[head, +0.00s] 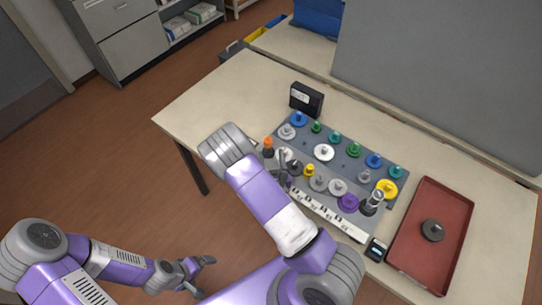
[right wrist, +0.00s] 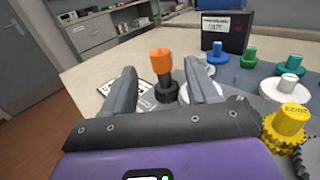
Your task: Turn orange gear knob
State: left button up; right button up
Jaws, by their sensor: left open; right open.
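The orange gear knob (head: 268,142) stands upright at the left end of the grey gear board (head: 296,151) on the table. In the right wrist view the orange knob (right wrist: 161,62) has a dark gear base and shows between my right gripper's fingers (right wrist: 160,90), which are open and empty. The knob appears ahead of the fingers, apart from them. In the head view my right gripper (head: 281,165) is by the board's left end, partly hidden by its arm. My left gripper (head: 203,273) is open and empty, low at the left, off the table.
Several coloured gears surround the knob, with a white gear (head: 323,152) and a yellow gear (right wrist: 286,126) nearby. A black box (head: 306,98) stands behind the board. A red tray (head: 406,252) with a dark round part (head: 433,230) lies at right. The table's left part is clear.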

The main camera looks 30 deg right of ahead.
aim_at(267, 140)
jog(key=w+r+m+h, duration=0.1)
jog(key=w+h, duration=0.1)
jog(key=h, duration=0.1)
jog(key=w+r+m+g+h, duration=0.1)
jog(key=w+h, duration=0.1)
jog(key=h, duration=0.1)
jog(key=w+d+r+m+g+h, duration=0.1)
jog(key=w+m+h, duration=0.1)
jog(key=h, duration=0.1)
jog(key=shift+w+r+h, duration=0.15)
jog(key=shift+r+h, duration=0.05)
jog(key=shift+h, duration=0.1)
jog(key=a+f+m+g, duration=0.1)
jog(key=a+m+g, duration=0.1)
jog(key=g, duration=0.3)
jog(key=a+f+m+g+h, duration=0.1)
jog(key=m+g, duration=0.3)
jog(key=a+f+m+g, duration=0.1)
jog(key=a+m+g, duration=0.1)
jog(key=g, duration=0.3)
jog(key=shift+w+a+f+m+g, duration=0.3)
jog(key=shift+w+a+f+m, duration=0.05)
jog(key=shift+m, duration=0.35)
jog(key=d, duration=0.7)
jog(key=shift+d, duration=0.2)
jog(key=shift+c, duration=0.4)
jog(key=c, duration=0.9)
jog(key=shift+o, duration=0.2)
jog(key=shift+p, duration=0.3)
